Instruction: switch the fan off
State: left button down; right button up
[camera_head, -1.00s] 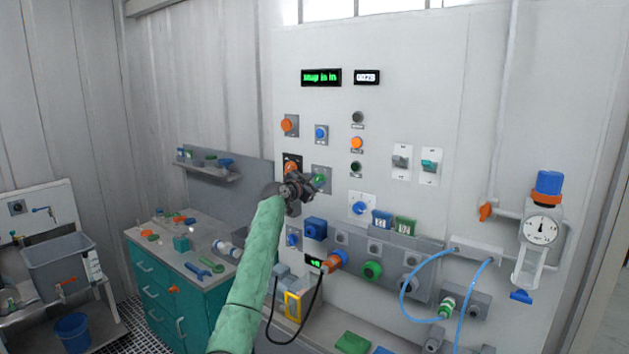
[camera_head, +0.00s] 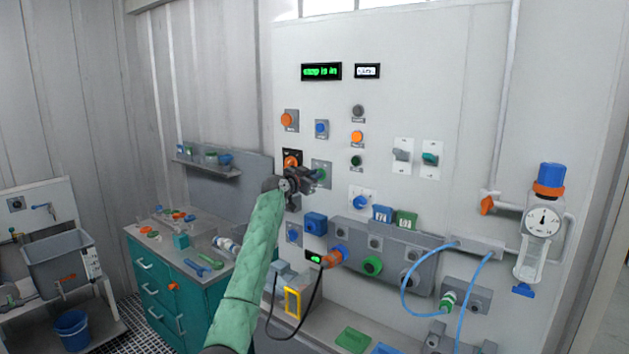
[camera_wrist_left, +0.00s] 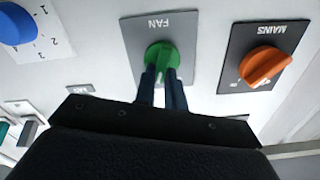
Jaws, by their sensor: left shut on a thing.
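The fan switch is a green rotary knob on a grey plate marked FAN. It shows in the left wrist view (camera_wrist_left: 160,58), upside down in that picture, with my left gripper (camera_wrist_left: 161,85) shut on the knob. In the head view the left gripper (camera_head: 312,181) is at the panel, and the grey fan plate (camera_head: 322,168) shows partly behind it. The fingers cover part of the knob, so I cannot read its setting. My right gripper is in neither view.
The orange MAINS knob (camera_wrist_left: 265,66) sits close beside the fan plate. A blue numbered dial (camera_wrist_left: 14,24) is on its other side. Green and blue fittings and hoses (camera_head: 408,290) occupy the lower panel. A teal cabinet (camera_head: 165,290) stands left of my arm.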

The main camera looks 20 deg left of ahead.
pick_arm(q)
jog(key=shift+w+a+n+b, duration=0.15)
jog(key=shift+n+b, duration=0.65)
jog(key=shift+n, duration=1.65)
jog(key=shift+a+n+b, duration=0.25)
jog(key=shift+n+b, duration=0.5)
jog(key=shift+n, duration=1.7)
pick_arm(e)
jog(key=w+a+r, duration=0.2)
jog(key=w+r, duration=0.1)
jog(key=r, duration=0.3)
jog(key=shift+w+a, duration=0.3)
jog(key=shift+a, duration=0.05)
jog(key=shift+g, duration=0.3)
pick_arm(q)
jog(key=c, duration=1.5)
grip_release()
jog(key=shift+o, duration=0.2)
jog(key=shift+a+f, duration=0.1)
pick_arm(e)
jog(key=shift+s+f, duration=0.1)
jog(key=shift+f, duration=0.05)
